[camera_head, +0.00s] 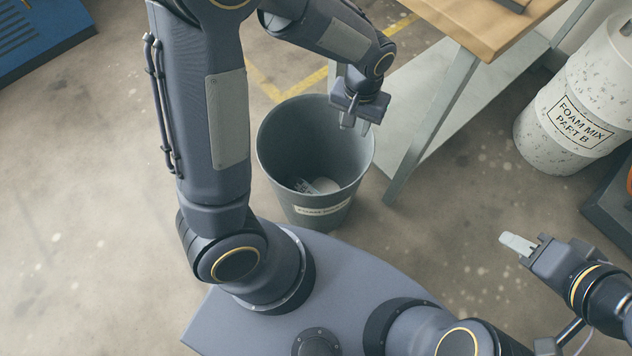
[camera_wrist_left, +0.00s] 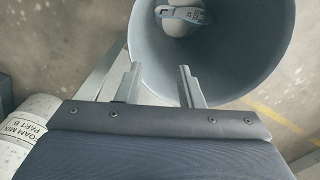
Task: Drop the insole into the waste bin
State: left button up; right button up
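The waste bin (camera_head: 270,150) is a round grey bin standing upright on the floor with a label on its front. Inside, at its bottom, lie pale grey pieces (camera_head: 322,186); in the wrist view one is a curved, flat, insole-like shape (camera_wrist_left: 184,13) by a whitish rounded piece (camera_wrist_left: 178,28). I cannot tell for sure which is the insole. My left gripper (camera_head: 355,126) is over the right part of the bin's mouth. Its fingers (camera_wrist_left: 160,72) are apart with nothing between them. My right gripper (camera_head: 517,243) is at the right, far from the bin; its finger gap is not clear.
A wooden-topped table (camera_head: 485,25) with metal legs and a lower shelf (camera_head: 420,100) stands just right of the bin. A white speckled drum (camera_head: 575,105) labelled FOAM MIX PART B stands further right. A blue object (camera_head: 40,35) is at top left. The left floor is clear.

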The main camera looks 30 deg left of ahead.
pick_arm(q)
notch_tip(320, 180, up, 6)
jog(key=shift+f+p, duration=0.1)
jog(key=shift+p, duration=0.55)
jog(key=s+a+r+n+t+h, duration=0.1)
jog(key=s+a+r+t+h, duration=0.25)
jog(key=s, duration=0.55)
jog(key=s+a+r+t, duration=0.2)
jog(key=s+a+r, duration=0.3)
jog(key=s, duration=0.4)
notch_tip(320, 180, up, 20)
jog(key=d+p, duration=0.1)
jog(key=p, duration=1.8)
jog(key=shift+w, duration=0.35)
